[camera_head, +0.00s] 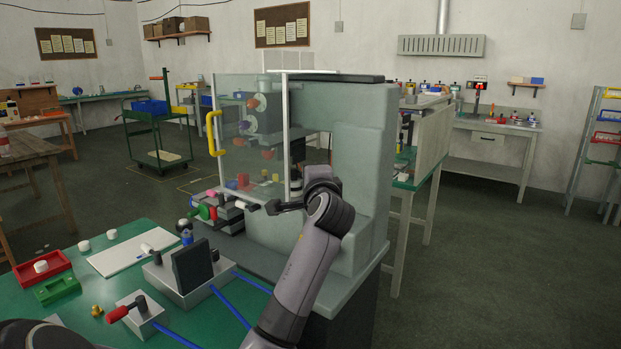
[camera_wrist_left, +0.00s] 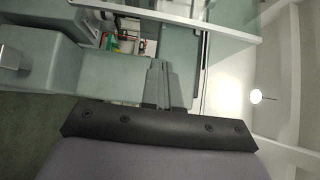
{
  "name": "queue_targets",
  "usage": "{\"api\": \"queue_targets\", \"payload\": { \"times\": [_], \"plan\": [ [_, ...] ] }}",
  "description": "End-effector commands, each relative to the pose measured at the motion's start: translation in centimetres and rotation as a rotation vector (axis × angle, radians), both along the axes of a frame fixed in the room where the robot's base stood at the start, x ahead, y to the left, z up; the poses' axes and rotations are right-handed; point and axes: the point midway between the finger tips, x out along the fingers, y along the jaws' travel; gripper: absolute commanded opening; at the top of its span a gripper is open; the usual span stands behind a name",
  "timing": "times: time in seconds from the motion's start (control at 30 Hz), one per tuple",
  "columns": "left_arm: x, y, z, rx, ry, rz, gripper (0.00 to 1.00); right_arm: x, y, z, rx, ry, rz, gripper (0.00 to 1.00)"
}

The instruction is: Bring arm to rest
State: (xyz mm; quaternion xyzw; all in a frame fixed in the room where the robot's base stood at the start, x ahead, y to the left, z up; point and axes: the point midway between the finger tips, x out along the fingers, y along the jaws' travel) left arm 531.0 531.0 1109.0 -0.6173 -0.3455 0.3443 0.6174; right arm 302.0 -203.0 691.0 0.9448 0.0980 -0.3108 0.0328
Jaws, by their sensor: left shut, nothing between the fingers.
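My left arm (camera_head: 304,258) rises from the lower middle of the head view and bends at the wrist. Its gripper (camera_head: 272,207) points left in front of the pad printer (camera_head: 345,140), by the lower edge of its clear guard. In the left wrist view the left gripper's fingers (camera_wrist_left: 158,68) are together with nothing between them. The printer's grey-green body (camera_wrist_left: 90,72) is close by there, and a pale frame bar crosses the top. Whether the gripper touches the printer cannot be told. My right gripper is in neither view.
The green table (camera_head: 85,305) holds a red tray (camera_head: 60,268), a green tray (camera_head: 57,290), a white board (camera_head: 110,261) and a grey fixture (camera_head: 165,278) with blue rods. A yellow handle (camera_head: 212,133) sticks out from the guard. Open floor lies at right.

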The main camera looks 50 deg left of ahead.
Motion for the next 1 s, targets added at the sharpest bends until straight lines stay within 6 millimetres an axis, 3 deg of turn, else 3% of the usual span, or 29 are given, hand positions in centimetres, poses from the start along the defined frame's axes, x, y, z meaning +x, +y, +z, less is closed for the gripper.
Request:
{"api": "queue_targets", "payload": {
  "times": [0.4, 0.53, 0.67, 0.77, 0.87, 1.0],
  "plan": [
    [-0.4, -0.8, -0.1, -0.001, 0.001, -0.003, 0.0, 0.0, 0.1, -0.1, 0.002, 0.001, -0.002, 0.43],
    [0.2, -1.9, -2.2, -0.02, 0.003, -0.057, 0.0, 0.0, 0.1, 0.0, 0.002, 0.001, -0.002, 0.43],
    [1.2, -4.9, -7.6, -0.093, 0.001, -0.193, 0.0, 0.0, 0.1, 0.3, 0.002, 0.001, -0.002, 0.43],
    [1.2, -8.3, -13.0, -0.199, -0.004, -0.32, 0.0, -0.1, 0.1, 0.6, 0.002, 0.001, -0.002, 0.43],
    [0.3, -11.7, -18.3, -0.334, -0.011, -0.43, 0.0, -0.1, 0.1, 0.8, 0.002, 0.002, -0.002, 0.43],
    [-2.7, -16.8, -25.3, -0.566, -0.022, -0.546, 0.0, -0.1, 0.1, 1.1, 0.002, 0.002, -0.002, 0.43]
  ]
}}
